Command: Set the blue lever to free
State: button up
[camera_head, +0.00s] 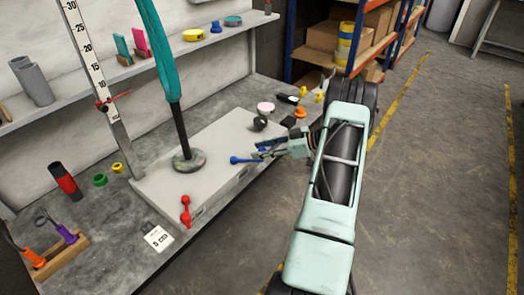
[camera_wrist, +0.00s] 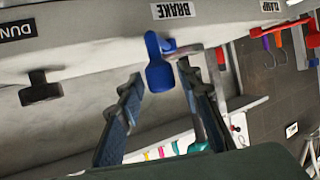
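The blue lever (camera_head: 245,160) is on the right part of the pale grey box on the bench, with its rounded end to the left in the head view. In the wrist view the blue lever (camera_wrist: 158,66) stands under a label reading BRAKE (camera_wrist: 173,10). My gripper (camera_head: 264,150) is at the lever's right end in the head view. In the wrist view my gripper (camera_wrist: 160,76) is open, its fingers apart with the lever's end between their tips. The right finger is very close to the lever; I cannot tell whether it touches. No "free" marking is readable.
A red lever (camera_head: 186,212) is at the box's front, and a black knob (camera_head: 260,124) at its back right. The pale box (camera_head: 215,150) carries a dark post on a round base (camera_head: 189,162). A tool rack (camera_head: 55,255) stands front left. Floor at right is clear.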

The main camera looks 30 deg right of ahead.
jog(key=shift+s+f, duration=0.1)
jog(key=shift+s+d, duration=0.35)
jog(key=shift+d, duration=0.05)
jog(key=v, duration=1.1)
jog(key=shift+w+r, duration=0.1)
jog(key=shift+r, duration=0.2)
